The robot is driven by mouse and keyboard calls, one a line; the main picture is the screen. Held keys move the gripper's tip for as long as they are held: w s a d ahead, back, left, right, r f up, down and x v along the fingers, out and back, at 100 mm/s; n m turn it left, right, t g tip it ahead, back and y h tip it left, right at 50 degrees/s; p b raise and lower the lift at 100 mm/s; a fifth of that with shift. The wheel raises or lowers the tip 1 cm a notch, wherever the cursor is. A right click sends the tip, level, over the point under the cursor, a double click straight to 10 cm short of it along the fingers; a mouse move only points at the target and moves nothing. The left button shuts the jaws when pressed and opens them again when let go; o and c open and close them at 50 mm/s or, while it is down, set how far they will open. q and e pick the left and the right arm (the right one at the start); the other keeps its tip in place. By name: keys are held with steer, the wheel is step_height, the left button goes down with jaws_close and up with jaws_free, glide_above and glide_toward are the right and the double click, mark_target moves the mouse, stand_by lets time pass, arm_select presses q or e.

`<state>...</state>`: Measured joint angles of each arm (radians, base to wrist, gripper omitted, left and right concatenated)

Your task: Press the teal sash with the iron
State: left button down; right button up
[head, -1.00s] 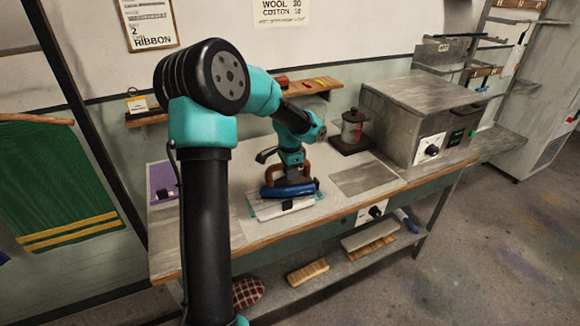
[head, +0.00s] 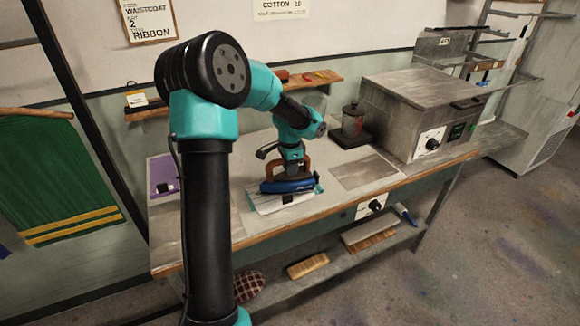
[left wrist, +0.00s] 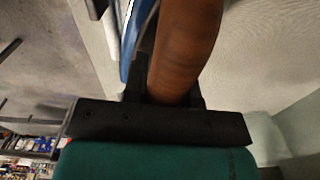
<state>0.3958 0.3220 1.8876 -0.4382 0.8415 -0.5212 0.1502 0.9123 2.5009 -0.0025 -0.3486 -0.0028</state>
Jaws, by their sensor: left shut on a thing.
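A blue iron (head: 288,186) with a brown handle is over a white cloth (head: 285,203) on the bench. Teal fabric, seemingly the sash (head: 319,186), shows at the cloth's right edge and a little at its left; the rest is hidden. My left gripper (head: 291,171) is shut on the iron's handle. In the left wrist view the brown handle (left wrist: 185,50) sits between the fingers, with the iron's blue body (left wrist: 141,45) beside it. I cannot tell whether the soleplate touches the cloth. My right gripper is not in view.
A grey box with a dial (head: 425,105) stands at the bench's right. Bare bench (head: 310,222) shows in front.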

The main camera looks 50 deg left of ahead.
arm_select(q)
steer(key=shift+f, duration=0.55)
stand_by(3.0)
steer(key=shift+r, duration=0.15)
steer(key=shift+r, duration=2.45)
